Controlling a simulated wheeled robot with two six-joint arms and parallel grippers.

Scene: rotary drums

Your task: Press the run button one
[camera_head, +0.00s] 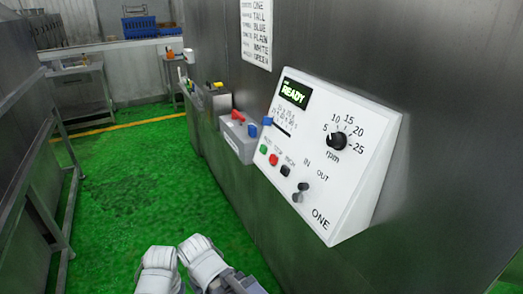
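The white sloped control box (352,185) marked ONE is fixed to the dark metal wall on the right. It has a green button (264,149) at the left of a row, then a red button (273,160) and a black button (285,171). The small labels above them look like RUN, STOP and INCH. A lit READY display (293,92) is at its top.
A black rpm dial (337,140) and a dark IN/OUT lever (300,191) are on the same box. A grey box with a red handle (238,117) projects from the wall behind it. The green floor (140,190) is open; a metal frame (45,190) stands left.

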